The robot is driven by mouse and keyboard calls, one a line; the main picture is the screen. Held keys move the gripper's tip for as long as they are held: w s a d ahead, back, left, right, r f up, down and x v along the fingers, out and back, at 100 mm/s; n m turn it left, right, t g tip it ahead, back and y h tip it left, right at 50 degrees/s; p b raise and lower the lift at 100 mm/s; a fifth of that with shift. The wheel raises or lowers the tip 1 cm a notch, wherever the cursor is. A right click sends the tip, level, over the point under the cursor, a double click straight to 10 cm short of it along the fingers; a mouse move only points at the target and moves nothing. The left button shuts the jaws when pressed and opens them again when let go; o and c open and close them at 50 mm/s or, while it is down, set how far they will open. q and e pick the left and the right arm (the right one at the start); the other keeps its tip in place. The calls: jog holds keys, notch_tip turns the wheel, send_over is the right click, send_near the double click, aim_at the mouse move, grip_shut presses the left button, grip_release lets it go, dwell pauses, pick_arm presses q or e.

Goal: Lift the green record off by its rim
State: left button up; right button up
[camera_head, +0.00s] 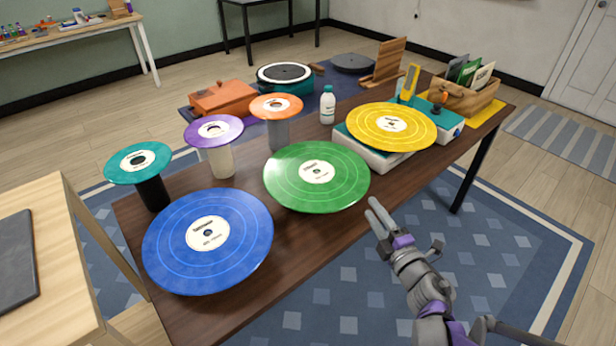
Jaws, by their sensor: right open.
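The green record (335,189) lies flat with a cream label near the middle of the dark wooden table (290,240). What holds it up is hidden beneath it. My right gripper (377,212) is open and empty, just right of and below the record's right rim, by the table's front edge. A gap shows between the fingers and the rim. My left gripper is not in view.
A blue record (165,250) lies left of the green one. Teal (120,168), purple (232,125) and orange (268,102) discs stand on posts behind. A yellow record (365,117) rests on boxes to the right. A white bottle (327,108) stands behind.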

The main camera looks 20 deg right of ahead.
aim_at(345, 179)
jog(key=shift+n+y, duration=0.7)
jog(key=w, duration=0.4)
jog(key=w+f+b, duration=0.1)
jog(key=w, duration=0.2)
jog(key=w+b, duration=0.1)
jog(key=w, duration=0.3)
jog(key=shift+w+a+f, duration=0.1)
jog(key=shift+w+f, duration=0.15)
jog(key=shift+w, duration=0.05)
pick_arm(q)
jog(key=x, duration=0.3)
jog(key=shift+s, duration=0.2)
pick_arm(e)
grip_shut()
